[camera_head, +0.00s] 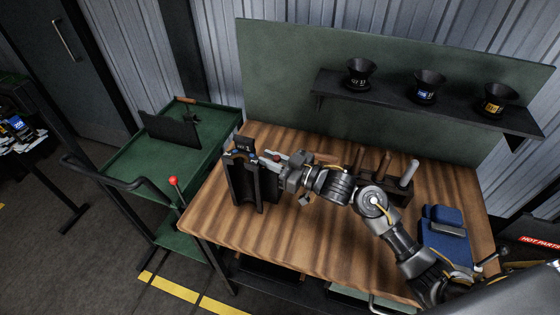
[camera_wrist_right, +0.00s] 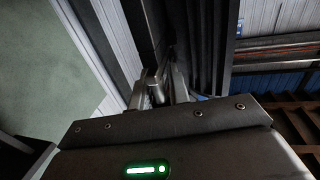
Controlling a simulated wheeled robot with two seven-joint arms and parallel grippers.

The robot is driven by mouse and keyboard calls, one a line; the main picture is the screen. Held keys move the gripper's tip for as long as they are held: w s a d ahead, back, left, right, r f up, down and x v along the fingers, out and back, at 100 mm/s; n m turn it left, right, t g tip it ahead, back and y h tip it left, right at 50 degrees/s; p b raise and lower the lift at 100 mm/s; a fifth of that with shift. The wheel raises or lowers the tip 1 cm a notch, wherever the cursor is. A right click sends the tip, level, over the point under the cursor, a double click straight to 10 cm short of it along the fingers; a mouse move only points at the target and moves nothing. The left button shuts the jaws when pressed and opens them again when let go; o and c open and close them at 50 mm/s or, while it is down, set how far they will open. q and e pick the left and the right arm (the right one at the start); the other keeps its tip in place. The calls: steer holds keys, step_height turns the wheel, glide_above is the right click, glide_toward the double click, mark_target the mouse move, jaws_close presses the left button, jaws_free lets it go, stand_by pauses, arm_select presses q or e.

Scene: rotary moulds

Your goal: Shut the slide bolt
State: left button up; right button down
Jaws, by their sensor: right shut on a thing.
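A dark upright mould (camera_head: 240,185) stands at the left end of the wooden bench, with its tall inner faces showing. The slide bolt is at its upper right side, mostly hidden behind my right gripper in the head view. My right gripper (camera_head: 278,160) reaches in from the right and meets the mould's top right. In the right wrist view, my right gripper (camera_wrist_right: 168,88) is shut on a short metal knob (camera_wrist_right: 156,93), which looks like the bolt's handle, beside a dark upright wall. How far the bolt is slid cannot be made out. My left gripper is not in view.
The wooden bench (camera_head: 300,240) has free room in front. A dark rack (camera_head: 400,188) with upright handles stands behind my right forearm, and a blue object (camera_head: 443,235) lies at the right. A green cart (camera_head: 140,165) adjoins the left. A shelf (camera_head: 390,92) holds three dark funnel-shaped cups.

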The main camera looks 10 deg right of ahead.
steer(key=c, duration=1.7)
jaws_free()
steer(key=shift+a+r, duration=0.1)
steer(key=shift+c, duration=0.2)
steer(key=o, duration=0.4)
steer(key=shift+w, duration=0.1)
steer(key=shift+a, duration=0.1)
steer(key=shift+f, duration=0.2)
